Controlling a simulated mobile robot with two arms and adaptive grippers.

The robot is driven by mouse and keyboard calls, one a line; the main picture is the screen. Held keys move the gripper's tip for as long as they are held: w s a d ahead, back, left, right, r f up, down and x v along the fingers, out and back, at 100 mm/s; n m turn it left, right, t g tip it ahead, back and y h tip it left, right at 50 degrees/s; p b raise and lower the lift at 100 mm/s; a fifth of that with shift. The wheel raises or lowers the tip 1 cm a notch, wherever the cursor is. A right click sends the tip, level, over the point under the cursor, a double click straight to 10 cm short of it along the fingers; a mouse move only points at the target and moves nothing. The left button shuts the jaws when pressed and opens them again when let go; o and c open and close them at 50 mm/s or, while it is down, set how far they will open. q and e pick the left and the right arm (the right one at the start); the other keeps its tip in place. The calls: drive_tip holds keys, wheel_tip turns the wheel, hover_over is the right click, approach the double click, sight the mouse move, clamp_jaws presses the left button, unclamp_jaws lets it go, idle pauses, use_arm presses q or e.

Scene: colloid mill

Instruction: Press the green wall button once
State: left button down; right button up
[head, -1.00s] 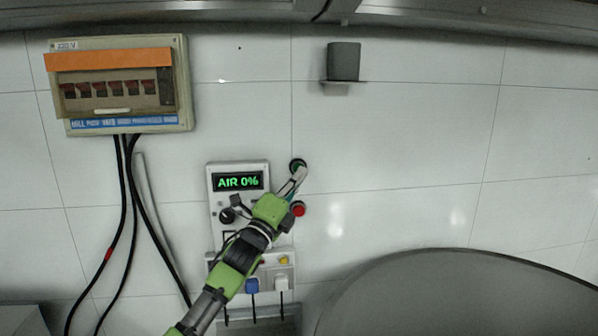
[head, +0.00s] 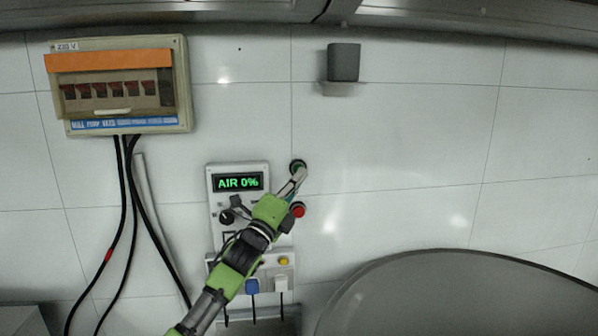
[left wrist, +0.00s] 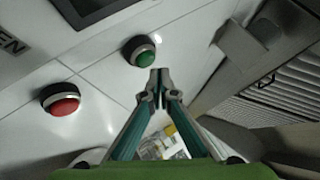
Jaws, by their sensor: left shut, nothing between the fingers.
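The green wall button (left wrist: 143,56) is a round domed button in a dark and silver ring on the white wall. In the head view the green button (head: 297,165) is partly covered by my fingers. My left gripper (left wrist: 160,76) is shut and empty. Its fingertips (head: 300,175) lie just below the button in both views; a small gap shows in the wrist view, and I cannot tell if they touch it. A red button (head: 298,209) sits below the green one and shows at the left in the left wrist view (left wrist: 61,100). My right gripper is not in view.
A control panel reading "AIR 0%" (head: 238,182) is left of the buttons, with a black knob (head: 227,215). A breaker box (head: 120,85) with hanging cables is at the upper left. A large grey rounded surface (head: 460,295) fills the lower right.

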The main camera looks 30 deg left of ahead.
use_arm(q)
drive_tip(key=shift+w+a, duration=0.1)
drive_tip(key=shift+w+a, duration=0.15)
drive_tip(key=shift+w, duration=0.1)
idle(0.3)
drive_tip(key=shift+w+a, duration=0.3)
drive_tip(key=shift+w, duration=0.05)
idle(0.8)
drive_tip(key=shift+s+d, duration=0.55)
drive_tip(key=shift+s, duration=0.15)
drive_tip(key=s+d, duration=0.1)
drive_tip(key=s, duration=0.1)
drive_tip(key=s+d, duration=0.2)
idle(0.6)
idle(0.7)
